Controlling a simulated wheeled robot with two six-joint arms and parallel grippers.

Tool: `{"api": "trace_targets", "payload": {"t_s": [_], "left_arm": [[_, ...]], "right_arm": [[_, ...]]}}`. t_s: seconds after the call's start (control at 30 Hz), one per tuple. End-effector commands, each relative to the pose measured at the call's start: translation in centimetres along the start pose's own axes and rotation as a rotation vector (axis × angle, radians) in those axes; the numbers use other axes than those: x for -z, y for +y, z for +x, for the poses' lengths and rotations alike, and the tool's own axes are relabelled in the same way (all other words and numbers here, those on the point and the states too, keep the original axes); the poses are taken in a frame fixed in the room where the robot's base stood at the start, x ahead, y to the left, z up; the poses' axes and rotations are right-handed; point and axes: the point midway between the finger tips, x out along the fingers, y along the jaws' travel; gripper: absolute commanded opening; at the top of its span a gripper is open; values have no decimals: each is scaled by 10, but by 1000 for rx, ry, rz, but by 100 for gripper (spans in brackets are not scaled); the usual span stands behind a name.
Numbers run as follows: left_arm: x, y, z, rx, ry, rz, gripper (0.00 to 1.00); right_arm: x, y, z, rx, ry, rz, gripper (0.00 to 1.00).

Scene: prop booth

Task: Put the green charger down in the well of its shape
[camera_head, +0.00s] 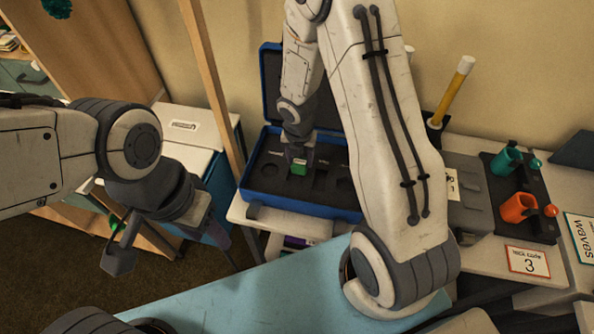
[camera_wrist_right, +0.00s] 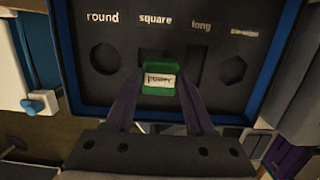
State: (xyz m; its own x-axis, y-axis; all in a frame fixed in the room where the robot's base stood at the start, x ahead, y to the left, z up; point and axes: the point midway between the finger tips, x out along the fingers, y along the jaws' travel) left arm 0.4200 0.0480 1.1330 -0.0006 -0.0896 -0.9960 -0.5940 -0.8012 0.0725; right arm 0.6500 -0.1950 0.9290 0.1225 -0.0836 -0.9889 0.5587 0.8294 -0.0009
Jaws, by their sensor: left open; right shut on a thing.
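The green charger (camera_head: 299,166), a small block with a white label, is gripped between the fingertips of my right gripper (camera_head: 303,158). It also shows in the right wrist view (camera_wrist_right: 160,78), over the dark foam near the "square" label (camera_wrist_right: 155,20); I cannot tell its height above the foam. The blue case (camera_head: 290,202) stands open with its lid up. In the right wrist view its foam holds a round well (camera_wrist_right: 104,57), a square well (camera_wrist_right: 154,57) partly hidden by the charger, a long well (camera_wrist_right: 195,66) and a hexagonal well (camera_wrist_right: 232,70). My left gripper (camera_head: 172,251) is open and empty, left of the case.
A wooden post (camera_head: 212,80) rises left of the case. A yellow stick (camera_head: 455,90) stands behind my right arm. A black tray with a teal cup (camera_head: 506,160) and an orange cup (camera_head: 518,207) lies right. A blue surface (camera_head: 255,292) is clear in front.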

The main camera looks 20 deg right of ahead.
Motion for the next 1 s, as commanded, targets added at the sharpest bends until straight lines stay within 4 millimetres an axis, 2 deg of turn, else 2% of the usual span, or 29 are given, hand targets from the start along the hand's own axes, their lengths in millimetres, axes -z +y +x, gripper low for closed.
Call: {"api": "trace_targets", "payload": {"t_s": [0.17, 0.4, 0.73, 0.97, 1.0], "left_arm": [[0, 0, 4, 0, 0, 0, 50], [-2, -2, 30, 0, 0, 1, 50], [-2, -2, 29, 0, 0, 1, 50], [-2, -2, 35, 0, 0, 1, 50], [-2, -2, 34, 0, 0, 1, 50]], "right_arm": [[2, 12, 10, 0, 0, 0, 0], [7, 12, 45, 0, -1, 1, 0], [7, 12, 46, -1, -1, 2, 0], [8, 12, 53, 0, -1, 2, 0], [8, 12, 53, 0, -1, 2, 62]]}}
